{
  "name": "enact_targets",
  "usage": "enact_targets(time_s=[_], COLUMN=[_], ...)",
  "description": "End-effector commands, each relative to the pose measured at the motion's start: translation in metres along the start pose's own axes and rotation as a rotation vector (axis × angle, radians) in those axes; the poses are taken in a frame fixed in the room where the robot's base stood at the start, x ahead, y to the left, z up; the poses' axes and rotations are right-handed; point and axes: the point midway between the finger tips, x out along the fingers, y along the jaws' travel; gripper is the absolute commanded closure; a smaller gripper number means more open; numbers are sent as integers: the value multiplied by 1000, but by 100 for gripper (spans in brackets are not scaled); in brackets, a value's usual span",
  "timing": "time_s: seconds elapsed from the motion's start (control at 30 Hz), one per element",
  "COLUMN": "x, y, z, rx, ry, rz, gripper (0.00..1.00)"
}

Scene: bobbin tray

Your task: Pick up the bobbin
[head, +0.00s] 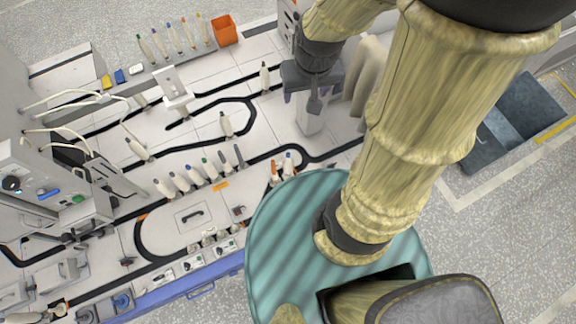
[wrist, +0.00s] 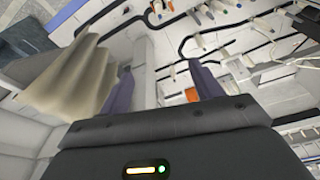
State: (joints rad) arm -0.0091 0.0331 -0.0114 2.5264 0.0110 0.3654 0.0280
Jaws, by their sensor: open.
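Several pale bobbins stand on the white workstation in the head view. One (head: 226,123) stands alone inside a black track loop, and another (head: 264,75) stands by the upper track. A row of bobbins (head: 196,175) with coloured tips stands nearer to me, and two orange-tipped ones (head: 275,171) stand right of it. I cannot tell which bobbin the task means. My gripper (head: 300,98) is over the right part of the workstation, right of the lone bobbins. In the wrist view my gripper (wrist: 161,80) is open, with nothing between its fingers. Small bobbins (wrist: 200,40) show beyond it.
A white post (head: 310,121) stands below my gripper. A beige folded thing (head: 368,72) is close on its right and also fills the left of the wrist view (wrist: 65,85). An orange bin (head: 224,30) is at the back. Grey machines (head: 45,185) stand at left.

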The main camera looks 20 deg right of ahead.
Motion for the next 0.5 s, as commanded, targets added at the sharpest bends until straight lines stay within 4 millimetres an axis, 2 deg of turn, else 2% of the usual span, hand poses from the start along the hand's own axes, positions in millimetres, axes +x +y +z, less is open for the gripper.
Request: enact_targets(time_s=[0.03,0.5], x=[24,152], y=[0,1], z=[1,-12], rx=[15,181], ry=[-6,-68], rz=[-1,2], gripper=[35,35])
